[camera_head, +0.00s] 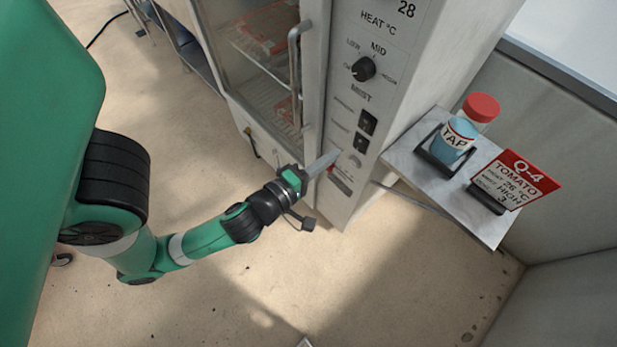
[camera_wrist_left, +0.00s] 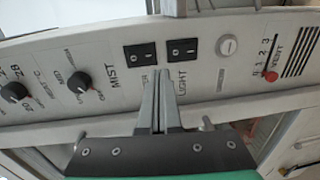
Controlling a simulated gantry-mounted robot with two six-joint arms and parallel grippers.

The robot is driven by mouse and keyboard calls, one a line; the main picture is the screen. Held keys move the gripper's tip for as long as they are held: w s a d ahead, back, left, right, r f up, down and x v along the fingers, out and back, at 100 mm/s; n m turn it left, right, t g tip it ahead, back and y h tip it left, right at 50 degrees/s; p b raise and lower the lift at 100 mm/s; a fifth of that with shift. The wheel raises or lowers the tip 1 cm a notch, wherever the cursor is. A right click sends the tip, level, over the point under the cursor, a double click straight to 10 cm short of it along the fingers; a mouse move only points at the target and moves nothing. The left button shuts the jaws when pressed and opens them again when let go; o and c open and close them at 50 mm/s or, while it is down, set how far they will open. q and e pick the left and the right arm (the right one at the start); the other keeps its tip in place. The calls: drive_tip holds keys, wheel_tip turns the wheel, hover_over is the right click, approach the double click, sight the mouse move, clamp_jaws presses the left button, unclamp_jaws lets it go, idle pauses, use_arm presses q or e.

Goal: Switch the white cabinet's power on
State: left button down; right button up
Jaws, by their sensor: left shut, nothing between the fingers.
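The white cabinet (camera_head: 400,75) stands upright with its control panel facing me. The panel has two black rocker switches, an upper one (camera_head: 368,122) and a lower one (camera_head: 360,143), with a pale round button (camera_head: 356,159) below them. In the left wrist view the rockers (camera_wrist_left: 140,55) (camera_wrist_left: 183,50) sit side by side, the right one by the word LIGHT, with the round button (camera_wrist_left: 228,46) to their right. My left gripper (camera_head: 331,158) is shut and empty, its fingertips in front of the panel near the lower rocker; contact cannot be told. My right gripper is not in view.
The dial marked LOW and MID (camera_head: 363,68) is above the rockers. A red vent slider (camera_wrist_left: 271,76) is beyond the button. The glass door's handle (camera_head: 295,75) sticks out left of the panel. A side shelf (camera_head: 455,205) holds a TAP bottle (camera_head: 455,138) and red card (camera_head: 515,180).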

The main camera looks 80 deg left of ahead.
use_arm(q)
drive_tip(key=p+v, duration=0.1)
drive_tip(key=v, duration=0.1)
drive_tip(key=p+v, duration=0.2)
drive_tip(key=f+p+v, duration=0.1)
drive_tip(key=shift+s+d, duration=0.2)
drive_tip(key=shift+s, duration=0.2)
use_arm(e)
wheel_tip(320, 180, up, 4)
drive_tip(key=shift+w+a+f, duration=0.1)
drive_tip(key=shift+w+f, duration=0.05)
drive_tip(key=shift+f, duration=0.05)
